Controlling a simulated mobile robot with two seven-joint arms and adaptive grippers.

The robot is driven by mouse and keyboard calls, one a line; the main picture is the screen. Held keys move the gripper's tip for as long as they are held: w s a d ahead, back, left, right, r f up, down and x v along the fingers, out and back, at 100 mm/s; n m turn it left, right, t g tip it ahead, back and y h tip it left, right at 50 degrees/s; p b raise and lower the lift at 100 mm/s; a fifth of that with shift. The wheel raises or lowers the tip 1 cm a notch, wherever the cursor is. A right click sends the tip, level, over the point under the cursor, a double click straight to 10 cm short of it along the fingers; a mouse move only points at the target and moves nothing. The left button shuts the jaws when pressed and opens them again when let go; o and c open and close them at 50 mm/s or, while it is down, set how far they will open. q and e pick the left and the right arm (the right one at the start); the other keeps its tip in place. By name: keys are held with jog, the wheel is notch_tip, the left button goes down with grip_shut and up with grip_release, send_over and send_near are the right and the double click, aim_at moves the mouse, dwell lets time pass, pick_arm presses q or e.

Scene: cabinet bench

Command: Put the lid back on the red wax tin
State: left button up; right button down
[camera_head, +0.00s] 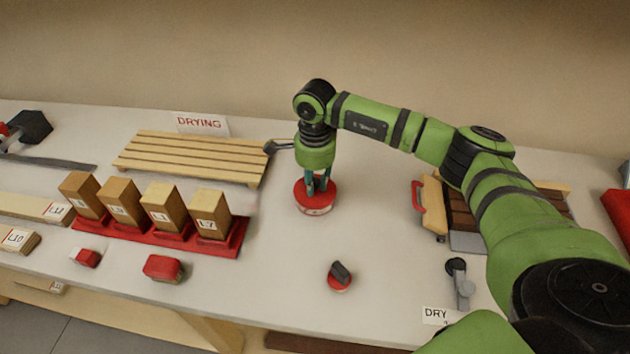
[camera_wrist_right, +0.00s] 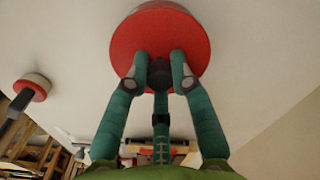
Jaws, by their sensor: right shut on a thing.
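The red wax tin (camera_head: 316,209) is a low round red shape with a pale patch on its side, on the bench near the middle. My right gripper (camera_head: 317,187) comes down from above, its teal fingers at the red top. In the right wrist view, the fingers (camera_wrist_right: 160,72) are shut around a dark knob in the middle of the round red lid (camera_wrist_right: 160,35). The lid is at the tin's top; I cannot tell whether it is fully seated. My left gripper is not in view.
A small red round piece with a dark top (camera_head: 340,280) lies in front. A red tray (camera_head: 228,247) with several labelled wooden blocks is to the left, below a slatted drying rack (camera_head: 190,157). A red-handled brush-like tool (camera_head: 420,204) lies right. Bench around the tin is clear.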

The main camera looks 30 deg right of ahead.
dwell(0.4)
jog(key=c, duration=0.5)
grip_release()
jog(key=shift+r+p, duration=1.85)
jog(key=shift+r, duration=1.65)
grip_shut()
